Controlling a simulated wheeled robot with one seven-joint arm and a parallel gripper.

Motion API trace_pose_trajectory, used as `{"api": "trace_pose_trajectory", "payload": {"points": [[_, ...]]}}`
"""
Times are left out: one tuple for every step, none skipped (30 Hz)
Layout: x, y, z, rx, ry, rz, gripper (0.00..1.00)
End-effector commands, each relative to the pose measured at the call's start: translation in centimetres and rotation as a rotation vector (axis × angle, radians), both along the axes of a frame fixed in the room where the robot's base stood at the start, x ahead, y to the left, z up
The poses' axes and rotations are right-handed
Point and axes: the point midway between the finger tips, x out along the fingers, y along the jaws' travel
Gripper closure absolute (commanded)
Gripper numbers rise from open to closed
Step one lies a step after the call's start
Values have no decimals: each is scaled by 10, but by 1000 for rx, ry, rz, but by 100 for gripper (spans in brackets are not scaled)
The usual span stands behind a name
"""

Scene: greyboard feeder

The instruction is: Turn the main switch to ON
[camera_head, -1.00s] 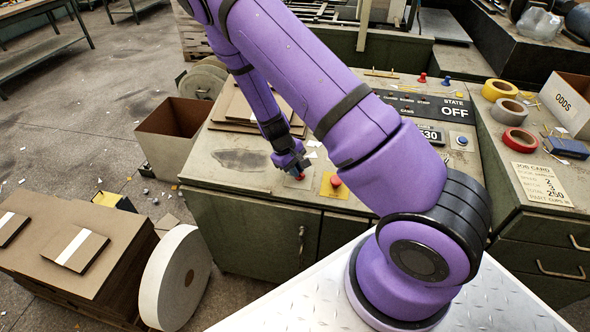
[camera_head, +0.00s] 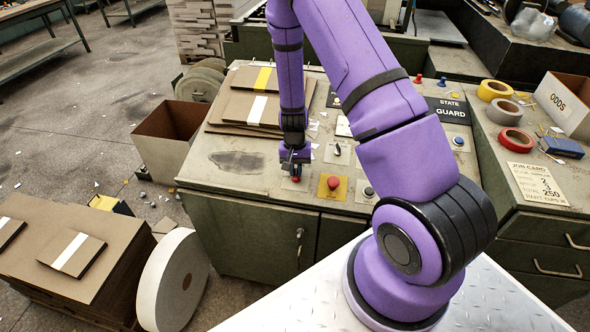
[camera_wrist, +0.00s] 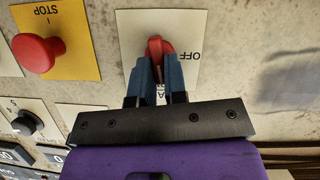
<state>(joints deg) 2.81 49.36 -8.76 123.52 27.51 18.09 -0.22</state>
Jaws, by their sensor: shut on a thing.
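The main switch is a red knob (camera_wrist: 158,46) on a white plate (camera_wrist: 131,21). In the wrist view the plate is upside down, with the word OFF to the right of the knob. My gripper (camera_wrist: 157,78) has its two blue fingers on either side of the knob and is shut on it. The fingers hide part of the knob and of the plate, so the knob's exact angle is hard to tell. In the head view my gripper (camera_head: 294,164) reaches down onto the switch at the console's front edge. The state display (camera_head: 447,110) reads GUARD.
A red STOP button (camera_wrist: 37,53) on a yellow plate is beside the switch. A black selector knob (camera_wrist: 26,123) is nearby. Brown boards (camera_head: 241,107) lie on the console at the back left. An open cardboard box (camera_head: 166,150) stands left of the console.

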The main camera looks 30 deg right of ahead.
Motion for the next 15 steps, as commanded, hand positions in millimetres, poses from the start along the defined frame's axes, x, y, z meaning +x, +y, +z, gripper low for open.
{"api": "trace_pose_trajectory", "payload": {"points": [[-1, -1, 0, 5, -5, -31, 100], [-1, -1, 0, 9, -9, -48, 100], [-1, -1, 0, 13, -12, -67, 100], [-1, -1, 0, 16, -14, -82, 100], [-1, -2, 0, 18, -17, -97, 100], [-1, -2, 0, 21, -20, -113, 100], [-1, -1, 0, 23, -22, -123, 100], [-1, -1, 0, 25, -23, -132, 100], [-1, -2, 0, 26, -26, -143, 100], [-1, -2, 0, 27, -27, -151, 100], [-1, -2, 0, 28, -28, -157, 100], [-1, -2, 0, 29, -30, -166, 100], [-1, -2, 0, 30, -31, -170, 100], [-2, -2, 0, 31, -32, -174, 100], [-2, -2, 0, 32, -32, -177, 100]]}}
